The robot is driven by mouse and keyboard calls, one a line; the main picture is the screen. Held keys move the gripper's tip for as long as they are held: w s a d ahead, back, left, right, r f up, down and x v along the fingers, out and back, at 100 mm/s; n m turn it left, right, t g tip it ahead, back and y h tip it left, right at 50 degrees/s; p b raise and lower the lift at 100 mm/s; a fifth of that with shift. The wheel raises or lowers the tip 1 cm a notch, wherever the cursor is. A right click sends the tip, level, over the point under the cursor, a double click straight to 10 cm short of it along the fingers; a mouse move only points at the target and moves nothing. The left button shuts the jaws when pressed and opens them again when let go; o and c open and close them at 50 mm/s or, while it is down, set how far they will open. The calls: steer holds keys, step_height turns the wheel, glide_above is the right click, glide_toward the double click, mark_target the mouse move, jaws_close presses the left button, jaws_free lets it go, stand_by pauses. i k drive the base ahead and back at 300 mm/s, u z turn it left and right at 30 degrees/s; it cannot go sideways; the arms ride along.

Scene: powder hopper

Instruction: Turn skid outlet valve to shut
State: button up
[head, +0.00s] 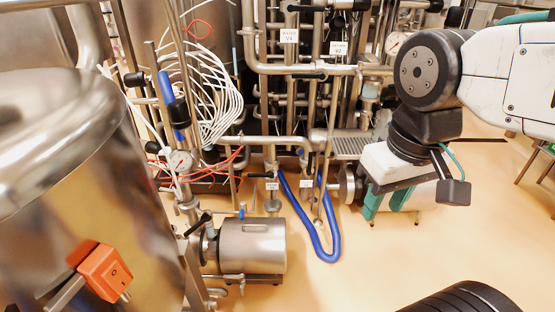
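I cannot tell for sure which valve is the skid outlet valve. Two small white tags, too small to read, hang low at the pipes, a left tag (272,186) and a right tag (306,183). A dark lever handle (261,175) points left beside the left tag. A blue-handled valve (241,211) stands on top of the steel pump (252,245). My gripper (386,203) hangs at the right with its two teal fingers apart. It appears empty, well to the right of the tagged valves, in front of another pump (346,184).
A large steel vessel (120,190) and an orange switch box (104,271) fill the left. A blue hose (331,245) loops onto the floor. Higher tags read like WATER V4 (289,36) and RETURN V2 (338,47). The floor (370,270) is clear at front centre.

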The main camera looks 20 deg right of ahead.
mark_target(309, 172)
steer(key=z, duration=0.15)
steer(key=i, duration=1.35)
steer(key=z, duration=0.45)
